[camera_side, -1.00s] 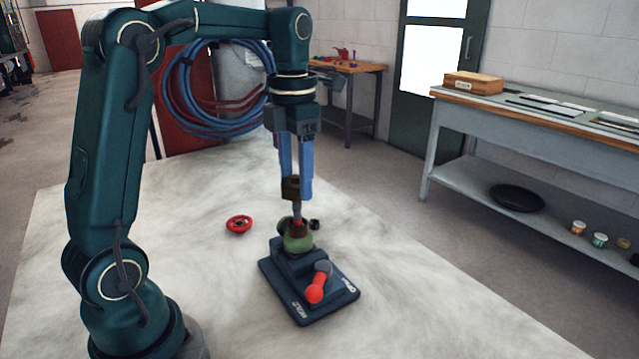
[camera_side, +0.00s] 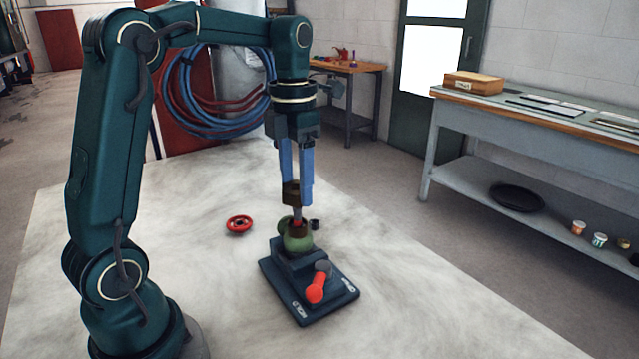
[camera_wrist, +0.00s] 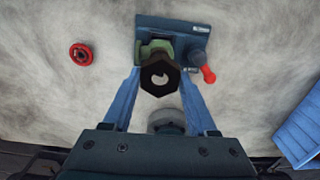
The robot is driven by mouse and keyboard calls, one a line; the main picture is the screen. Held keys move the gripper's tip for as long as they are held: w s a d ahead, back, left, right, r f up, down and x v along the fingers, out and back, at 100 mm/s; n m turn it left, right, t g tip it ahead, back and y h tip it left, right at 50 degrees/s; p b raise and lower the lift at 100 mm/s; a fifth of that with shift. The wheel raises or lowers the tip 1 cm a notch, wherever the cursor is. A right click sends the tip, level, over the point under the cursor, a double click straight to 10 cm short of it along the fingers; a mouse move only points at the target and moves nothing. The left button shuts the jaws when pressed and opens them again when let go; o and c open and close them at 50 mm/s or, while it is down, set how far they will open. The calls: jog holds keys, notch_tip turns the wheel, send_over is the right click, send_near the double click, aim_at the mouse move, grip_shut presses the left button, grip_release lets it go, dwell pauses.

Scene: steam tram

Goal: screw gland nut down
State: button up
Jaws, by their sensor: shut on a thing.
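My gripper (camera_side: 298,197) points straight down with its blue fingers shut on the dark brown hexagonal gland nut (camera_side: 291,192). The wrist view shows the nut (camera_wrist: 160,76) end-on between the fingers, with its hole facing me. Below it stands the green valve body (camera_side: 298,243) on a dark blue base (camera_side: 325,296). A thin spindle (camera_side: 298,214) rises from the body towards the nut. The nut sits well above the green body, with a gap between them. I cannot tell whether the spindle's top is inside the nut.
A red handwheel (camera_side: 239,224) lies on the pale tabletop left of the valve. A red-knobbed lever (camera_side: 316,290) stands on the base's front part. A small black part (camera_side: 314,224) lies behind the valve. The tabletop around the base is otherwise largely clear.

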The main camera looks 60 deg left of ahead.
aim_at(297, 210)
jog(key=shift+f, duration=2.75)
dwell(1.5)
jog(key=o, duration=0.7)
grip_shut()
jog(key=m, duration=0.5)
jog(key=shift+m, duration=0.5)
jog(key=m, duration=0.3)
jog(key=shift+m, duration=1.5)
